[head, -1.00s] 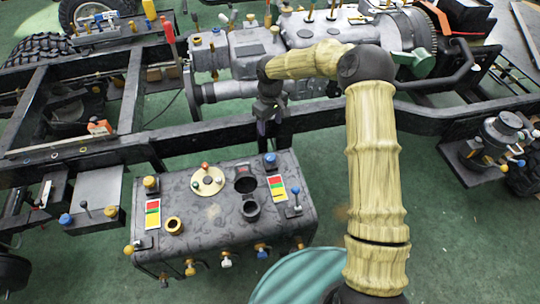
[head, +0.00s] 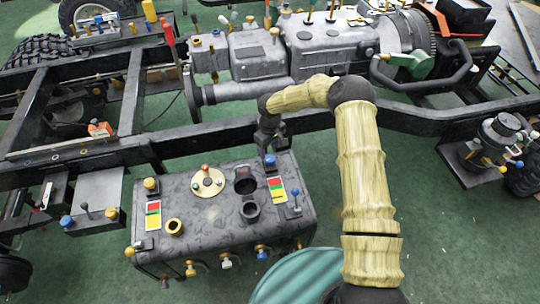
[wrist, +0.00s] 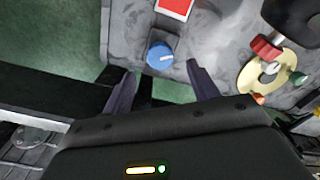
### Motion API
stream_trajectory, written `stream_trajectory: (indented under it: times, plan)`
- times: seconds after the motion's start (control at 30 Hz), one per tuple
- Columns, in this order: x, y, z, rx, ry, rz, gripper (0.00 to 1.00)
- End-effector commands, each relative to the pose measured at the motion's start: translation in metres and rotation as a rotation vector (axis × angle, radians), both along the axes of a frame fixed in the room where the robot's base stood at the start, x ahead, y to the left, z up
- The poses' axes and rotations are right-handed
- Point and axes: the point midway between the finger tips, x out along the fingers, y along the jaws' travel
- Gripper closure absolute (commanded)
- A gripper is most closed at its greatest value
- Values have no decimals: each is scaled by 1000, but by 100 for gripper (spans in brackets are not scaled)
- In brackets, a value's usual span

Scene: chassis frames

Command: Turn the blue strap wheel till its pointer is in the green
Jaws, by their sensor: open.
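The blue wheel (head: 270,160) stands at the far edge of the dark tank top, beside a colour card (head: 276,189) with red, yellow and green bands. In the wrist view the blue wheel (wrist: 160,56) carries a pale pointer mark, and the red part of a card (wrist: 175,8) shows near it. Which band the pointer stands in I cannot tell. My gripper (wrist: 162,70) is open, its two fingers apart, with the wheel just ahead between the fingertip lines. In the head view my gripper (head: 269,143) hangs directly above the wheel, its fingers hard to make out.
The tank top (head: 215,212) also bears a cream disc (head: 208,183) with coloured knobs, a black open ring (head: 250,211), a brass ring (head: 174,227) and a second colour card (head: 153,214). A black chassis rail (head: 210,132) runs close behind the tank.

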Motion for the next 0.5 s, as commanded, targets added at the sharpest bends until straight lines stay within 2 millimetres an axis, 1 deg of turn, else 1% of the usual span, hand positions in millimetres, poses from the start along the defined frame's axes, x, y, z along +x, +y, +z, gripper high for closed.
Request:
stream_trajectory:
  times: [0.03,0.2,0.33,0.5]
  plan:
    - [-1,0,-10,0,3,0,41]
    - [0,0,-37,1,2,-1,41]
    - [0,0,-49,1,1,0,41]
    - [0,0,-53,0,-1,1,41]
